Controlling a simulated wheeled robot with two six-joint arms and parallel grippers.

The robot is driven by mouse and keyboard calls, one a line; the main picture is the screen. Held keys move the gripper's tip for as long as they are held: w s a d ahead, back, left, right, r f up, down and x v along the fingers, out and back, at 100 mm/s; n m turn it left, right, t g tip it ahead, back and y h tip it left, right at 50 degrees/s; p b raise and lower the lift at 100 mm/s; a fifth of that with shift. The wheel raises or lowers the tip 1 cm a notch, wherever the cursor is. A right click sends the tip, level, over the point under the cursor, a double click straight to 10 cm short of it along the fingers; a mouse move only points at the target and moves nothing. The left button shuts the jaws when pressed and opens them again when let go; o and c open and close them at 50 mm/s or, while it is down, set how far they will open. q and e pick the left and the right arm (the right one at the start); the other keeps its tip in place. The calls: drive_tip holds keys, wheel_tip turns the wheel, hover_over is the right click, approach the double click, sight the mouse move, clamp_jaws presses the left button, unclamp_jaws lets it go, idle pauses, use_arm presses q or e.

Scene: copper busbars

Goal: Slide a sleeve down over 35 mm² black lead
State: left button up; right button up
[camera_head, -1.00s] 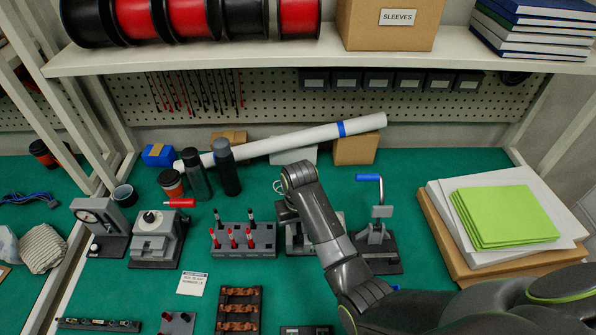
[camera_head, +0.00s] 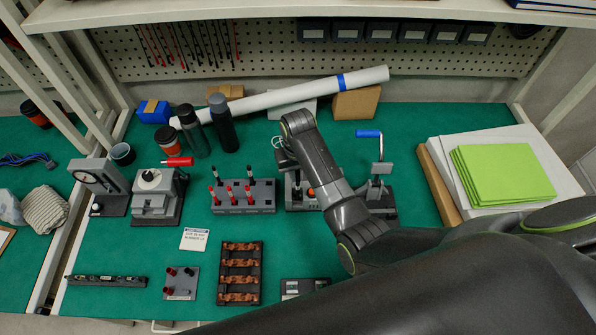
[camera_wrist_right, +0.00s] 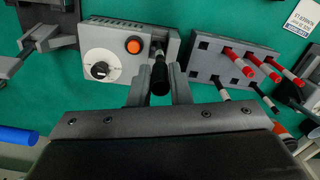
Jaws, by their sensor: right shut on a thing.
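My right gripper (camera_wrist_right: 160,88) is shut on an upright-looking black lead (camera_wrist_right: 160,76), seen nearly end-on in the right wrist view. A pale band shows farther along it; I cannot tell its gauge or whether a sleeve sits on it. It is held in front of a grey box with a dial and orange button (camera_wrist_right: 108,52). In the head view, my right wrist hides the gripper's fingers and part of that box (camera_head: 311,193). A grey rack (camera_head: 243,200) left of it holds several red and black leads (camera_head: 249,168). My left gripper is out of view.
A stand with a blue-handled lever (camera_head: 369,134) is close on the right. A tray of copper busbars (camera_head: 240,275) lies in front.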

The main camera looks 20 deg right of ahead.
sight(298, 183)
drive_tip(key=shift+f, duration=0.55)
idle(0.6)
drive_tip(key=shift+f, duration=0.35)
drive_tip(key=shift+s+f, duration=0.1)
drive_tip(key=shift+f, duration=0.15)
idle(0.3)
drive_tip(key=shift+f, duration=0.4)
drive_tip(key=shift+f, duration=0.15)
idle(0.5)
drive_tip(key=o, duration=0.7)
